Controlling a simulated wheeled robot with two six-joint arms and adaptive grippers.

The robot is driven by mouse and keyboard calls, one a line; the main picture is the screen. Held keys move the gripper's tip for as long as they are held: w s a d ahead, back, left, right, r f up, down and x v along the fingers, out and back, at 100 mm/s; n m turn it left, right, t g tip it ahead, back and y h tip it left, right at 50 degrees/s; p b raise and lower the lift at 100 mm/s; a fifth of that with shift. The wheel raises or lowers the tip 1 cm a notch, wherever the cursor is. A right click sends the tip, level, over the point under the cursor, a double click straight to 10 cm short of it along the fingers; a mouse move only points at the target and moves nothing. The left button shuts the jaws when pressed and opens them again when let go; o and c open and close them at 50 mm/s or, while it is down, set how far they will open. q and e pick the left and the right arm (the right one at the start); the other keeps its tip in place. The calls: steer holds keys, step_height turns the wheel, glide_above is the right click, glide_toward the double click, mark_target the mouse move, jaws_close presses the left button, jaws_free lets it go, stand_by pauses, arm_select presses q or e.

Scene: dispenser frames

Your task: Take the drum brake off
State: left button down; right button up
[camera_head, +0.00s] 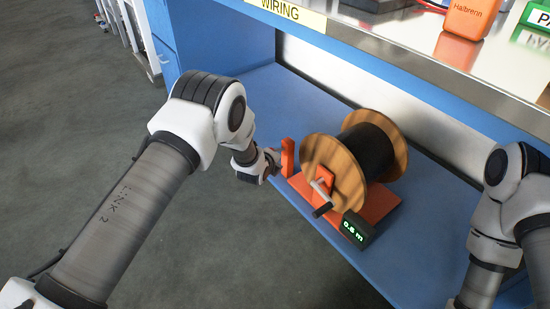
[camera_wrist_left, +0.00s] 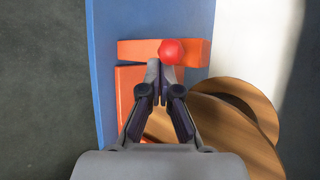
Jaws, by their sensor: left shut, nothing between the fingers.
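A cable drum with wooden flanges (camera_head: 324,170) and black cable (camera_head: 366,149) sits on an orange base (camera_head: 380,204) on the blue shelf. An orange brake lever (camera_head: 288,157) stands at the drum's left side. In the left wrist view the lever (camera_wrist_left: 135,51) is an orange bar with a red knob (camera_wrist_left: 171,51). My left gripper (camera_wrist_left: 160,72) is shut and empty, its tips right by the knob in that view; I cannot tell whether they touch. In the head view the left gripper (camera_head: 274,161) is beside the lever. My right gripper is out of view.
A crank with a black handle (camera_head: 322,210) and a counter reading 0.6 m (camera_head: 354,229) are at the drum's front. An upper shelf (camera_head: 400,65) with a WIRING label overhangs behind. Open grey floor (camera_head: 60,130) lies to the left.

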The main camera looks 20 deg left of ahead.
arm_select(q)
steer(key=shift+r+p, duration=0.55)
steer(key=shift+r, duration=0.15)
steer(key=d+v, duration=0.1)
steer(key=v, duration=1.1)
steer(key=shift+a, duration=0.4)
